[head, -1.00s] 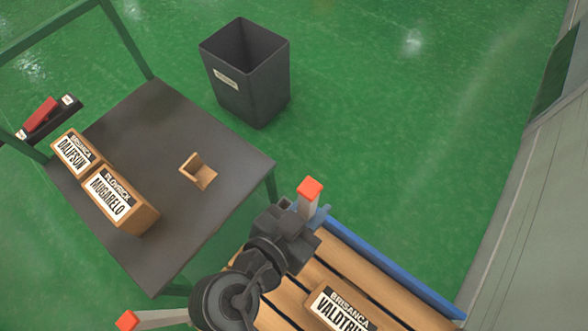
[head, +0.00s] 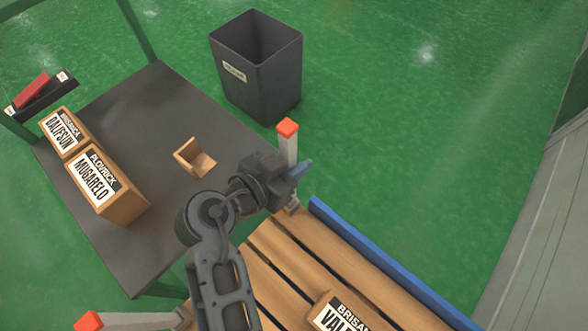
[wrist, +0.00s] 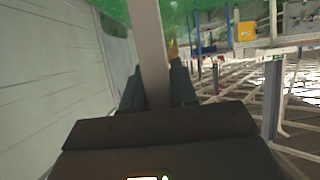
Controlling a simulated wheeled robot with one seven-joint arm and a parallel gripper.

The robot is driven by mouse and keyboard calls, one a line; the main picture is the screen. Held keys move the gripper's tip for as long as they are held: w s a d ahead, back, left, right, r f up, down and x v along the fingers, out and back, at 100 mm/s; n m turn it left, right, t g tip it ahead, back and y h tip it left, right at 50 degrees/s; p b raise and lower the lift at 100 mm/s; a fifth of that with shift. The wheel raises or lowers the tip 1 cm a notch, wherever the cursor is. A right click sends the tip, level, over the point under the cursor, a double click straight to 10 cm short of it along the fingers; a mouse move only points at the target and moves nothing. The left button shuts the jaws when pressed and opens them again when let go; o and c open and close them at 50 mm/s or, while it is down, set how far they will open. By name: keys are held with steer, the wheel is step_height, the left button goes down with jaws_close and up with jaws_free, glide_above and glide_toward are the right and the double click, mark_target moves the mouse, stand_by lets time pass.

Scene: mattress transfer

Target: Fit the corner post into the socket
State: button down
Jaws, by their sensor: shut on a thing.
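The corner post (head: 288,147) is pale grey with an orange-red cap and stands near upright at the pallet's far corner in the head view. My gripper (head: 298,172) is shut on it partway up. A small grey fitting (head: 292,207), which looks like the socket, shows below the gripper at the end of the slats. My gripper hides the post's middle, and I cannot tell whether its foot is in the socket. In the wrist view the post (wrist: 150,50) runs between the two dark fingers (wrist: 157,90).
The slatted pallet (head: 290,255) has a blue rail (head: 385,255) along one side, and a box marked BRISANCA (head: 345,312) lies on it. Another orange-capped post (head: 135,321) is at lower left. A dark table (head: 155,115) holds boxes and a small wooden bracket (head: 195,160). A grey bin (head: 258,75) stands behind.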

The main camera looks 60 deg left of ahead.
steer(key=shift+f+b, duration=0.4)
steer(key=shift+f, duration=0.8)
steer(key=shift+f, duration=0.15)
steer(key=c, duration=0.9)
jaws_free()
steer(key=v, duration=1.2)
